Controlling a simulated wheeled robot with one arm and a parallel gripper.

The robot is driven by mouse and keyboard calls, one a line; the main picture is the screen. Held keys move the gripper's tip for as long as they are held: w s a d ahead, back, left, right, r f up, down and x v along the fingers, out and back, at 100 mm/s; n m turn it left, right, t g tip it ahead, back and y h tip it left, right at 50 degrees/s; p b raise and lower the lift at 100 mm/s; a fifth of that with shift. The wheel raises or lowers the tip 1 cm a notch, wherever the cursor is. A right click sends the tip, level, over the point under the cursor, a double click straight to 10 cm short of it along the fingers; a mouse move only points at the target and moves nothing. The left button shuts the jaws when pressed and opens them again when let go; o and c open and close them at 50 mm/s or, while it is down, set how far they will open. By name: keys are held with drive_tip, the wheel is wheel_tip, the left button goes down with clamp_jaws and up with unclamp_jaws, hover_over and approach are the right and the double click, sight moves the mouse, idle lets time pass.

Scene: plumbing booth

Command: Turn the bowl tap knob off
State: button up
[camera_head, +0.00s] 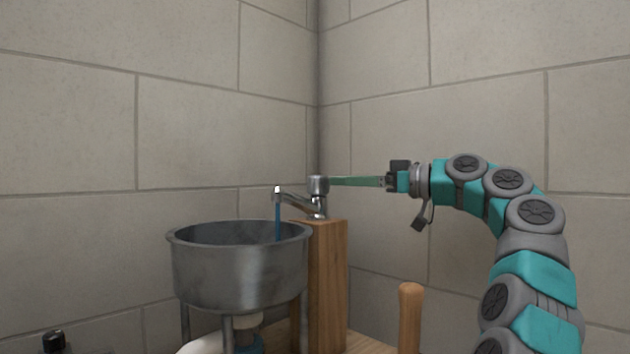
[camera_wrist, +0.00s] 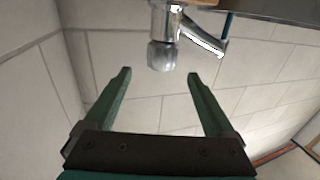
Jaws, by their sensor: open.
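The bowl tap (camera_head: 300,199) is chrome and stands on a wooden post (camera_head: 328,270), its spout over a grey metal bowl (camera_head: 240,285). Its round knob (camera_head: 318,184) is on top. A thin blue stream of water (camera_head: 278,218) falls from the spout into the bowl. My gripper (camera_head: 335,182) reaches in from the right, its green fingers level with the knob. In the wrist view my gripper (camera_wrist: 158,75) is open and empty. The knob (camera_wrist: 161,56) lies just beyond the fingertips, roughly centred between them. In the head view the fingertips overlap the knob's edge; contact cannot be told.
Stone-block walls (camera_head: 190,120) meet in a corner behind the tap. A wooden handle or peg (camera_head: 410,315) stands upright right of the post. A small black object (camera_head: 54,340) is at the lower left. A white pipe (camera_head: 203,346) is under the bowl.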

sight(318, 180)
drive_tip(key=p+x, duration=0.1)
drive_tip(key=x, duration=0.6)
drive_tip(key=shift+a, duration=0.4)
drive_tip(key=shift+c, duration=0.2)
drive_tip(key=c, duration=1.3)
